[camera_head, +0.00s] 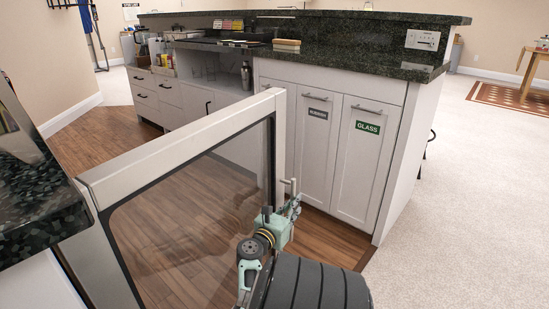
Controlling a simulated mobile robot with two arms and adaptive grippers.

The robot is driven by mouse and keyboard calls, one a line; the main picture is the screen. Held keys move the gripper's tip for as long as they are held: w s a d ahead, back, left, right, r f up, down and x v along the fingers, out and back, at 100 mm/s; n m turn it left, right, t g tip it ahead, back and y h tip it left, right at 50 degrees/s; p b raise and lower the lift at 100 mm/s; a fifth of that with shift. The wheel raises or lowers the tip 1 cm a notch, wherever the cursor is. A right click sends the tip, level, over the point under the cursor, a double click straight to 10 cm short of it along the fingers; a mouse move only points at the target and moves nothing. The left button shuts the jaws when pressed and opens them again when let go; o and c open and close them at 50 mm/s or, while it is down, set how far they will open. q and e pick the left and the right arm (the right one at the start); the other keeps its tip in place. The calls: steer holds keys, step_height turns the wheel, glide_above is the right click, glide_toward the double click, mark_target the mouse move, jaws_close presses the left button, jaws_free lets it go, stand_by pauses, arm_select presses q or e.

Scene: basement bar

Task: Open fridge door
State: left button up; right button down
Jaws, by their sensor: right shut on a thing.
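The fridge door (184,139) has a pale frame around a dark glass pane. It stands swung out from beneath the dark counter at the left, and wooden floor shows through the glass. My right gripper (291,205) is at the door's far, free edge, low on the right side. It is shut on the door handle (294,186), of which only a small part shows beside the fingers. My left gripper is not in view. The fridge's inside is hidden behind the door and counter.
A granite-topped bar (350,39) with white cabinets stands beyond the door; a cabinet with a "GLASS" label (367,127) is near its free edge. A dark counter edge (32,200) is close at left. Pale carpet (462,190) lies clear at right.

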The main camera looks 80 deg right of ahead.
steer(key=shift+m+g, duration=0.4)
steer(key=shift+g, duration=0.2)
steer(key=shift+s+a, duration=0.5)
steer(key=shift+s, duration=0.4)
steer(key=shift+s+a, duration=0.45)
steer(key=shift+s, duration=0.45)
steer(key=c, duration=1.8)
jaws_free()
steer(key=shift+o, duration=0.2)
step_height(320, 180, up, 10)
